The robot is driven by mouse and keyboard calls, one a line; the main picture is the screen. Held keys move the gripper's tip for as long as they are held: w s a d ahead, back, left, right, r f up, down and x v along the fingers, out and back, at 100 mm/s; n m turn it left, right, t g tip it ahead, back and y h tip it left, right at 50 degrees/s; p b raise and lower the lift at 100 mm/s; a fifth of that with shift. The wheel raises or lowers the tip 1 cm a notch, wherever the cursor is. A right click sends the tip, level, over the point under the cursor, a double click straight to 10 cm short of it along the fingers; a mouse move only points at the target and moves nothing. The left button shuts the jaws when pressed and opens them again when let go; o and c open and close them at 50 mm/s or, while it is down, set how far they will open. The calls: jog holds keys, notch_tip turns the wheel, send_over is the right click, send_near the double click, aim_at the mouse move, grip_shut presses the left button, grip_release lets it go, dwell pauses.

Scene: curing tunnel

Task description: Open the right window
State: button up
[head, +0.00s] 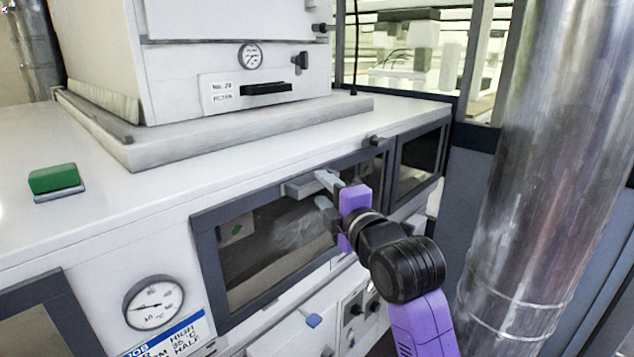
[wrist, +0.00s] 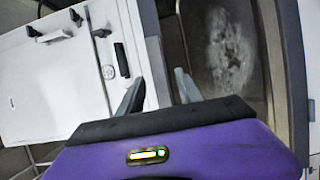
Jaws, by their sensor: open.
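A dark-framed window (head: 270,245) with smudged glass is in the front of the white machine. It looks shut, and its glass also shows in the wrist view (wrist: 225,55). A grey bar handle (head: 300,188) runs along its upper frame. My gripper (head: 326,191) is open at the handle's right end, one finger above and one below. In the wrist view my gripper (wrist: 160,92) has its fingers apart on either side of a pale strip by the window's edge. I cannot tell whether they touch it. A smaller dark window (head: 421,163) is further right.
A shiny metal column (head: 545,170) stands close to the right of my arm. A dial gauge (head: 153,302) is left of the window. A green block (head: 55,179) lies on the machine top. A white box unit (head: 225,60) stands on that top.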

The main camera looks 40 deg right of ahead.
aim_at(320, 186)
jog(key=shift+x, duration=1.6)
grip_shut()
jog(key=shift+d+f, duration=0.1)
